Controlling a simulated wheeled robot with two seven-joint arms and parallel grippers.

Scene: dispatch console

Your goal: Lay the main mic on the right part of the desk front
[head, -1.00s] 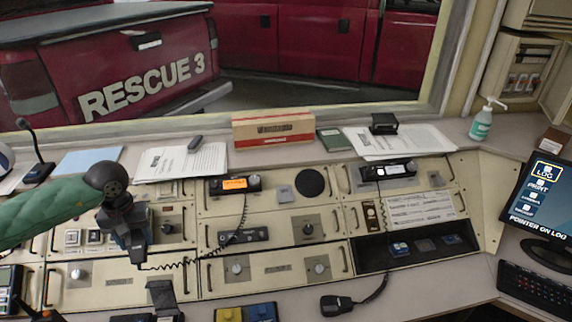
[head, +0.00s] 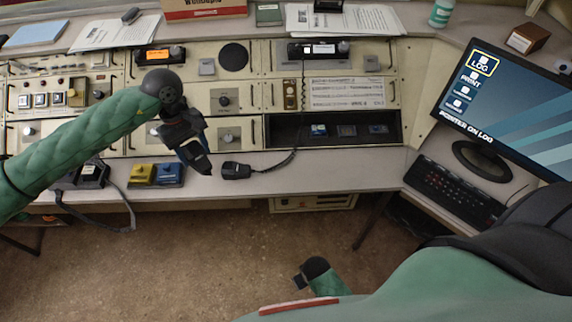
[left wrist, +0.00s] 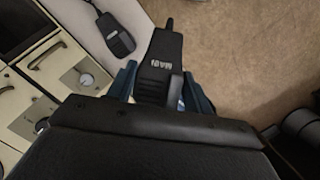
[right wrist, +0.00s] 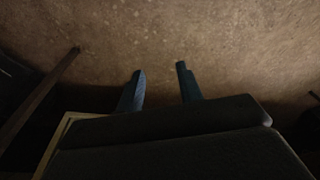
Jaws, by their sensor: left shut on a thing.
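My left gripper (head: 186,138) is shut on the main mic (head: 197,160), a black hand mic. It hangs tilted over the front strip of the desk (head: 325,172); I cannot tell whether it touches. In the left wrist view the mic (left wrist: 160,50) sits between the two blue fingers (left wrist: 160,85), its pale label partly readable. Its cord is not clear. The right part of the desk front is to the right of the gripper. My right gripper (right wrist: 160,80) is open and empty above the brown floor.
A second black hand mic (head: 237,170) lies on the desk front just right of the held mic, with its cord running up right; it also shows in the left wrist view (left wrist: 115,38). Yellow and blue blocks (head: 155,174) lie left. A keyboard (head: 455,192) and monitor (head: 505,105) stand right.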

